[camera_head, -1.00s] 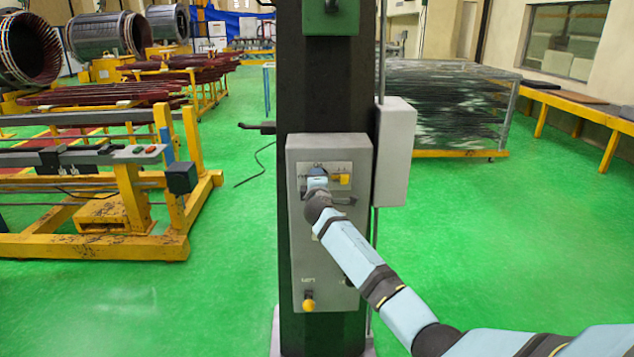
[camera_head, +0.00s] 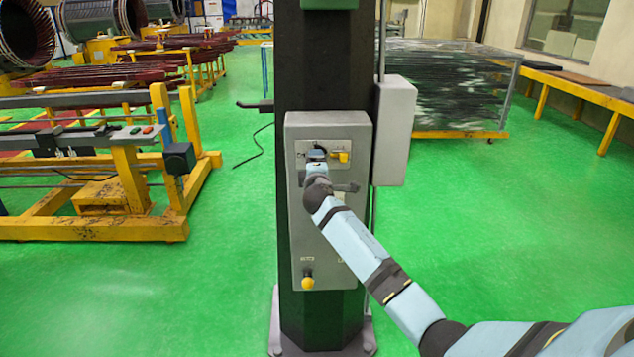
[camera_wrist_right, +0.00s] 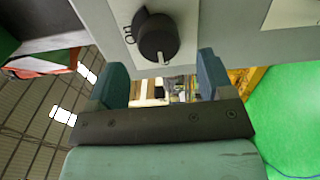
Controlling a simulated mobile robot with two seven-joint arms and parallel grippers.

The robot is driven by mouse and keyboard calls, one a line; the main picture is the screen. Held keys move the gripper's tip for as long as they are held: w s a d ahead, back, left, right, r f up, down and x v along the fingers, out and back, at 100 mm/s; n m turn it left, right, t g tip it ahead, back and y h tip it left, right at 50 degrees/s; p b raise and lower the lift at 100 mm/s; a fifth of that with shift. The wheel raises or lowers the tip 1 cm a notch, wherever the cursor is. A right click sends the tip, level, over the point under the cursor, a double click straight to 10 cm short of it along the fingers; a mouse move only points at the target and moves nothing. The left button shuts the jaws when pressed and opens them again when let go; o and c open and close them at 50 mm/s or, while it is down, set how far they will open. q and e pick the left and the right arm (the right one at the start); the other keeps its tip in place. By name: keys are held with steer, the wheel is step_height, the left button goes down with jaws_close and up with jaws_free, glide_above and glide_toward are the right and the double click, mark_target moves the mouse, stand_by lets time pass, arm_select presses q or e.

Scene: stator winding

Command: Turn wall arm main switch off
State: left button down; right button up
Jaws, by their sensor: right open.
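A grey control box (camera_head: 330,225) is fixed to the front of a dark column. A black rotary knob (camera_wrist_right: 158,38) with a white pointer line sits on a pale label plate on the box in the right wrist view. My right gripper (camera_head: 316,154) is at the upper part of the box and hides much of the upper panel in the head view. In the wrist view the right gripper's fingers (camera_wrist_right: 160,75) are spread apart, with the knob ahead of the gap between them and nothing held. I cannot tell whether they touch the knob. My left gripper is not in view.
A yellow switch (camera_head: 340,157) is just right of the gripper. A yellow knob (camera_head: 307,282) is low on the box. A smaller grey box (camera_head: 394,130) juts out at the column's right. Green floor (camera_head: 500,230) is clear at right; a yellow frame (camera_head: 100,228) stands at left.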

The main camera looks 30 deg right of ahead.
steer(key=b+v, duration=0.1)
steer(key=v, duration=0.8)
steer(key=shift+s+a, duration=0.15)
steer(key=s+a+f+m+g+y, duration=0.1)
steer(key=s+a+f+y, duration=0.2)
steer(key=s+a+f, duration=0.5)
steer(key=s+a+f+g+y, duration=0.15)
steer(key=s+f+y, duration=0.25)
steer(key=f, duration=0.8)
steer(key=s+a+f+m+y, duration=0.1)
steer(key=s+a+f+m, duration=0.1)
steer(key=s+a+f, duration=0.2)
steer(key=s+a+f+m+y, duration=0.2)
steer(key=s+a+f, duration=0.2)
steer(key=s, duration=0.6)
steer(key=shift+s+a+f+g+p, duration=0.2)
steer(key=shift+a+f+g+p, duration=0.2)
steer(key=shift+f, duration=0.3)
steer(key=s+a+f+m, duration=0.1)
steer(key=s, duration=0.2)
steer(key=s+a+m+y, duration=0.1)
steer(key=s+a, duration=0.1)
steer(key=s, duration=0.2)
steer(key=s+a+f+m+g+y, duration=0.1)
steer(key=s, duration=0.3)
steer(key=shift+s+a+f+m, duration=0.2)
steer(key=shift+a+f+m, duration=0.1)
steer(key=shift+f+m, duration=0.1)
steer(key=shift+c, duration=0.2)
